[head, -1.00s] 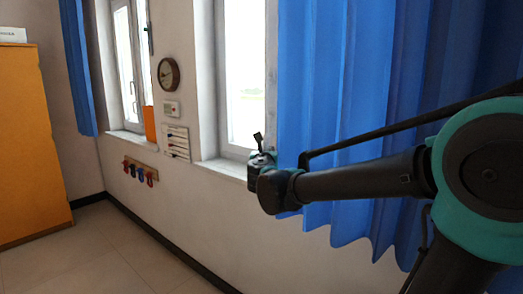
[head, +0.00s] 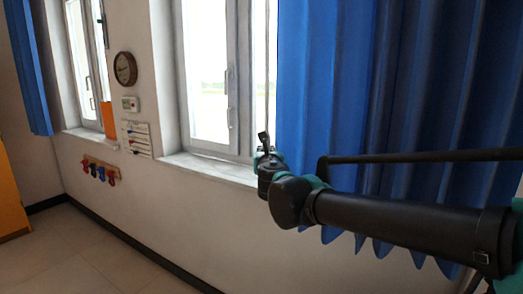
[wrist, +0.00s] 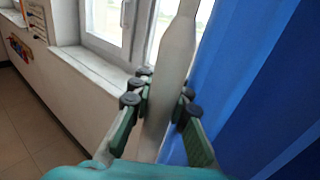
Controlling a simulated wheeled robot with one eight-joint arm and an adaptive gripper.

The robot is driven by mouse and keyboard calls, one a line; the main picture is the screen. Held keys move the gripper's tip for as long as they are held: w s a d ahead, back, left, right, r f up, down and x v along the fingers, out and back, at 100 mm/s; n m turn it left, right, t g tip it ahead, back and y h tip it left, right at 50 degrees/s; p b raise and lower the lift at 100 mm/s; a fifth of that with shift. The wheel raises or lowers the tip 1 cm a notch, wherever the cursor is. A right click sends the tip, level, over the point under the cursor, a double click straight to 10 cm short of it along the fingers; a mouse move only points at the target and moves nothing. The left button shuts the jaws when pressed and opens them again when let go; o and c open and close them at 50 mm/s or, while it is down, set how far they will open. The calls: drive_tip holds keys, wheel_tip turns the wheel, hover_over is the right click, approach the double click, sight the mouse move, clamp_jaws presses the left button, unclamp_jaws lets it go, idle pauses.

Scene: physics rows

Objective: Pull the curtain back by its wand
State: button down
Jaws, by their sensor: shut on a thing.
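The blue curtain (head: 330,90) hangs at the right of the near window, with its left edge beside the glass. It also fills the right of the wrist view (wrist: 250,90). The wand (wrist: 174,60) is a pale, flat-sided rod running up between my fingers in the wrist view, along the curtain's edge. My gripper (wrist: 165,93) is shut on the wand, with dark finger pads on both sides of it. In the head view my gripper (head: 266,155) is at the curtain's left edge, just above sill height, and its fingers are mostly hidden.
The near window (head: 210,80) has a pale sill (head: 205,168) close to my gripper. A round clock (head: 125,68), a thermostat (head: 130,104) and a rack with colored items (head: 100,172) are on the wall to the left. The floor (head: 90,255) at lower left is clear.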

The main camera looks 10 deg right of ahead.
drive_tip(key=shift+s+d+f, duration=0.1)
drive_tip(key=shift+d, duration=0.05)
drive_tip(key=c, duration=1.5)
unclamp_jaws()
drive_tip(key=shift+s+d, duration=0.1)
drive_tip(key=s, duration=0.8)
drive_tip(key=s+a, duration=0.1)
drive_tip(key=s, duration=0.3)
